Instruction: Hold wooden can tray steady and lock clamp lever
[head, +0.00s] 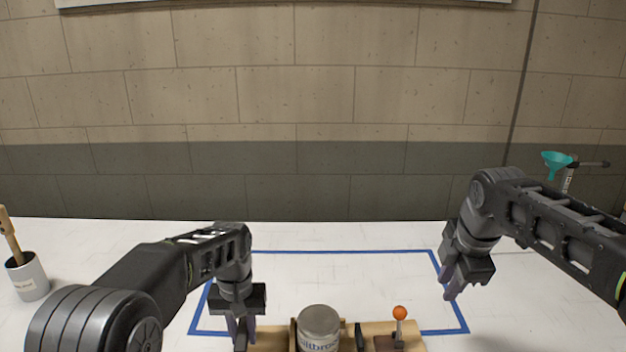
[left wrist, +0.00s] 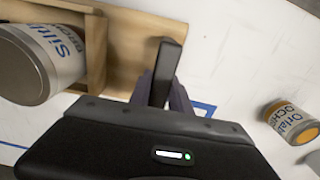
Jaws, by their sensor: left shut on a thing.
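The wooden can tray (head: 270,340) sits at the front edge of the head view, its lower part cut off. A metal can (head: 319,327) stands in its wooden holder; it also shows in the left wrist view (left wrist: 45,62). The clamp lever (head: 399,325), with an orange knob, stands upright at the tray's right side. My left gripper (head: 241,335) is at the tray's left end, shut on a dark upright handle (left wrist: 168,62) on the tray. My right gripper (head: 452,290) hangs right of the lever, apart from it; its finger gap is unclear.
Blue tape (head: 340,252) outlines a rectangle on the white table (head: 140,235). A cup (head: 27,278) holding a wooden-handled tool stands at the far left. Another labelled can (left wrist: 290,122) is in the left wrist view.

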